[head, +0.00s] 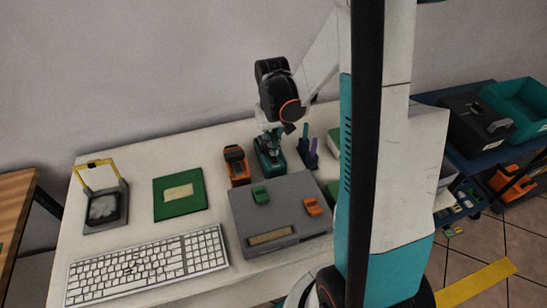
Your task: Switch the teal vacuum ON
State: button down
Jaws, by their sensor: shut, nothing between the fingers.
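A small teal and dark device (279,163), apparently the teal vacuum, stands near the back of the white table. My gripper (271,147) is shut and empty, pointing down at this device. Its fingertips overlap the top of the device in the head view. I cannot tell whether they touch it. The gripper hides much of the device's top, and I cannot make out a switch or its position.
An orange device (237,166) stands close on the left. Pens in a holder (309,150) are close on the right. A keyboard (150,265) and green board (180,208) lie left.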

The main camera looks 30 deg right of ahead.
jog(key=shift+f+b, duration=0.4)
jog(key=shift+f, duration=0.1)
jog(key=shift+r, duration=0.1)
dwell(0.3)
notch_tip(320, 180, up, 7)
jog(key=p, duration=0.5)
dwell(0.4)
